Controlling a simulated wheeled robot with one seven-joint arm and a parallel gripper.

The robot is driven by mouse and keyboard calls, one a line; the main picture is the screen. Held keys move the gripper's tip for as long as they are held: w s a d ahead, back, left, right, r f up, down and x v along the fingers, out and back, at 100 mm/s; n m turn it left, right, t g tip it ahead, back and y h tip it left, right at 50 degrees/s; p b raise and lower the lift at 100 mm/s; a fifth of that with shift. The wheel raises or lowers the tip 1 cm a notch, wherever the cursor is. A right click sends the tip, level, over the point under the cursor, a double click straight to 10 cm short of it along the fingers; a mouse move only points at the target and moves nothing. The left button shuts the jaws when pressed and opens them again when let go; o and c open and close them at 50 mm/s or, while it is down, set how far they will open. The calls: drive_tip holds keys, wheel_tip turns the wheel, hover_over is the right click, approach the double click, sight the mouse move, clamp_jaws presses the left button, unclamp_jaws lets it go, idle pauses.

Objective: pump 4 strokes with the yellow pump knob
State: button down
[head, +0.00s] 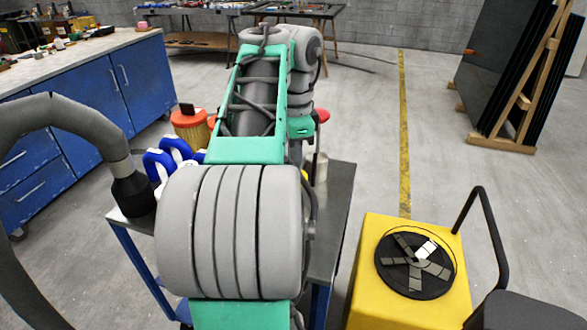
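I cannot make out a yellow pump knob in the head view. My own green and grey arm fills the middle of the picture and covers much of the blue-legged cart (335,200) behind it. My gripper is not visible; the far end of the arm hides whatever is there. A small red part (322,115) shows just right of the arm; I cannot tell what it belongs to.
A yellow jar with an orange lid (196,131) and blue-and-white items (160,162) stand left of the arm. A thick grey hose (60,112) arches at left. Blue cabinets (90,90) stand behind. A yellow machine (385,300) is at right. Open floor lies beyond.

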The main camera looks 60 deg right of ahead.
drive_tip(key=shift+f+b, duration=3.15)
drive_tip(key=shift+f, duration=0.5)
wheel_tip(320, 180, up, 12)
drive_tip(key=p, duration=1.2)
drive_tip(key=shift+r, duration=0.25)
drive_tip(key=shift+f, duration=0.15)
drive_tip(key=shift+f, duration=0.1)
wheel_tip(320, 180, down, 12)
drive_tip(key=b, duration=1.2)
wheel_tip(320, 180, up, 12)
drive_tip(key=p, duration=1.2)
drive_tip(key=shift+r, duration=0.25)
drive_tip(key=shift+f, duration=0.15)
